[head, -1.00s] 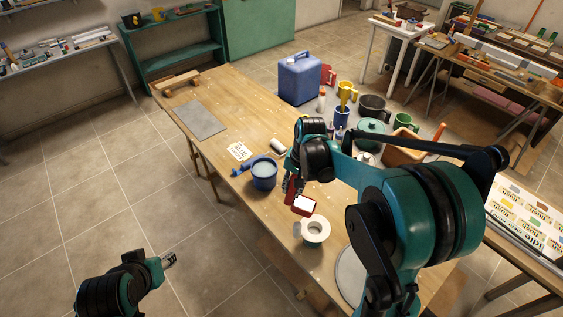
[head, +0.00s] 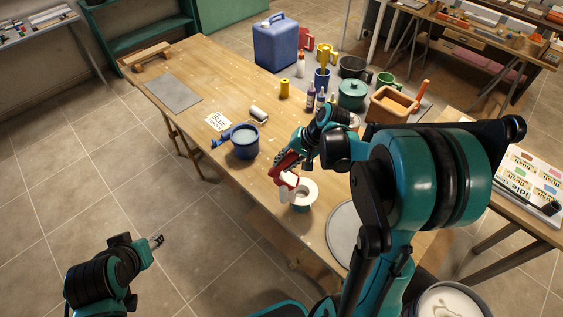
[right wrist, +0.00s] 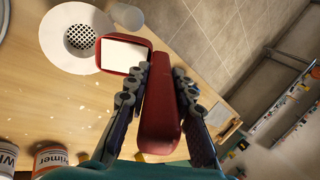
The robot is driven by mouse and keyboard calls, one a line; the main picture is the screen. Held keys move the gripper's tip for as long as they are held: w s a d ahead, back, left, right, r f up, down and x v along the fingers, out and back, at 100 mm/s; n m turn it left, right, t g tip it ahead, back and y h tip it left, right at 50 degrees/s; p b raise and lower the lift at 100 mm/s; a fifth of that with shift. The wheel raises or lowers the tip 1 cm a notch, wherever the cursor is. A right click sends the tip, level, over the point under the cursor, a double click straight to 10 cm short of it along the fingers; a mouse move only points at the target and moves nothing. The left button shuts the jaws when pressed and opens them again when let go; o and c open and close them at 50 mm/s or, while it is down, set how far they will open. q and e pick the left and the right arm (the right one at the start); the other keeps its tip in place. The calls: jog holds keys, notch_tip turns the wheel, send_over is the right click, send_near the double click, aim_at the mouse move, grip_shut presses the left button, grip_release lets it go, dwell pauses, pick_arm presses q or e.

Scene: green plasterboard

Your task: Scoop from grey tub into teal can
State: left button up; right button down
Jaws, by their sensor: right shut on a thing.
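My right gripper (head: 286,166) is shut on the handle of a red scoop (head: 291,179). In the right wrist view the fingers clasp the red handle (right wrist: 160,110), and the scoop's head (right wrist: 124,54) holds flat white material. The scoop's head is at the edge of a white funnel (head: 306,190), which sits on the teal can (head: 301,208). The funnel's dark mesh centre (right wrist: 80,38) shows in the wrist view. The grey tub (head: 450,302), with white material inside, is partly cut off at the bottom right. My left gripper (head: 157,240) looks open and empty, off the table's left side.
A blue pot (head: 245,142) and a white roller (head: 259,114) lie left of the can. A round grey disc (head: 345,232) lies to its right. Bottles, a green pot (head: 351,94) and a brown tray (head: 391,105) stand behind. The table's left front is clear.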

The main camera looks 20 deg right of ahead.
jog(key=shift+a+r, duration=0.1)
dwell(0.3)
jog(key=shift+f+b, duration=0.4)
jog(key=shift+b, duration=0.05)
jog(key=shift+s+d+r+t+y+b, duration=0.2)
jog(key=shift+s+d+t+y+b, duration=0.25)
jog(key=shift+d+y+b, duration=0.2)
jog(key=shift+s+d+r+t+y+b, duration=0.2)
jog(key=shift+s+d+t+y+b, duration=0.15)
jog(key=shift+d+t+y+b, duration=0.25)
jog(key=shift+s+r+y, duration=0.15)
jog(key=shift+y, duration=0.1)
jog(key=shift+b, duration=0.3)
